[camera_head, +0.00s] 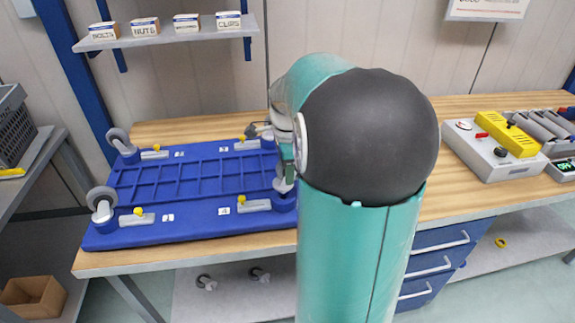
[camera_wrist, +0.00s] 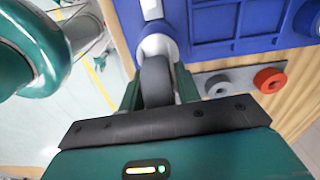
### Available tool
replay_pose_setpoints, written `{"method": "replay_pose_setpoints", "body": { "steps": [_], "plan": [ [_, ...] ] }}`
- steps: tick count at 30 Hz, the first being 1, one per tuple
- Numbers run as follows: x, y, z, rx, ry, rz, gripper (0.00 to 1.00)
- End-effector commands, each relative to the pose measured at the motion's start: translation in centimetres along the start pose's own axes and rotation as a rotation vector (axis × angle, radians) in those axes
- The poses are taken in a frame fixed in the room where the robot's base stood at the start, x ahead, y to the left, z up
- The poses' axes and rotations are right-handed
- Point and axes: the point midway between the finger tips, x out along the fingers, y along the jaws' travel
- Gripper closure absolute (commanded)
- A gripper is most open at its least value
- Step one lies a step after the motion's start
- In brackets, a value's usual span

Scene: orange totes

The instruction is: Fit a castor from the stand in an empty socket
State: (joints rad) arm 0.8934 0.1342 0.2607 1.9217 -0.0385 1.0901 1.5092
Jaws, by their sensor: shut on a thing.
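A blue platform (camera_head: 190,180) lies on the wooden bench, with round corner sockets. Castors stand in its two left corners, a far one (camera_head: 118,138) and a near one (camera_head: 101,200). My gripper (camera_wrist: 157,92) is shut on a castor, its dark wheel (camera_wrist: 155,78) between the fingers. The castor's pale upper part (camera_wrist: 158,47) is at a rounded blue corner in the wrist view; I cannot tell whether it is seated. In the head view my arm hides most of my gripper (camera_head: 287,160) and the platform's right end. A grey block (camera_wrist: 225,84), possibly the stand, lies beside the platform.
Latches with yellow knobs (camera_head: 138,212) line the platform's corners. A red ring-shaped part (camera_wrist: 270,80) sits on the grey block. A grey and yellow device (camera_head: 495,145) stands at the bench's right. Two castors (camera_head: 205,282) (camera_head: 259,275) lie on the lower shelf.

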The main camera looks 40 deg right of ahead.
Motion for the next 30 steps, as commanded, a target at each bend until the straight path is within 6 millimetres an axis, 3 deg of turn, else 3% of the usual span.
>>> {"method": "replay_pose_setpoints", "body": {
  "steps": [30],
  "plan": [
    [1.8, -0.1, 0.0, -0.001, 0.0, 0.0, 1.0]
  ]
}}
